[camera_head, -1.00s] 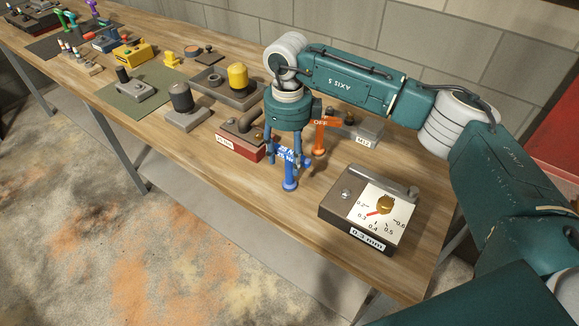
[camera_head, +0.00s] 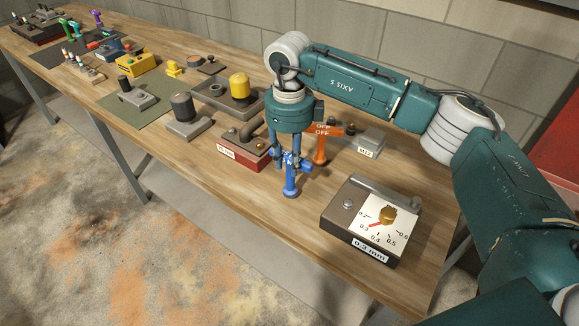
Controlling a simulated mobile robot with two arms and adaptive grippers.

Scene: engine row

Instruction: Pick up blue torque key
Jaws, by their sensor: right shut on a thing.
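The blue torque key (camera_head: 291,184) stands upright near the front edge of the wooden bench, with a round foot and a T-shaped top. My right gripper (camera_head: 290,160) points straight down over it, its fingers shut on the key's top. Whether the key's foot touches the bench I cannot tell for sure. My left gripper is not in view.
An orange key marked OFF (camera_head: 321,146) stands close behind on the right. A red block (camera_head: 243,150) is just left, and a gauge box marked 0.3 mm (camera_head: 370,219) is at front right. A grey M12 block (camera_head: 363,143) lies behind. Bare bench lies in front.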

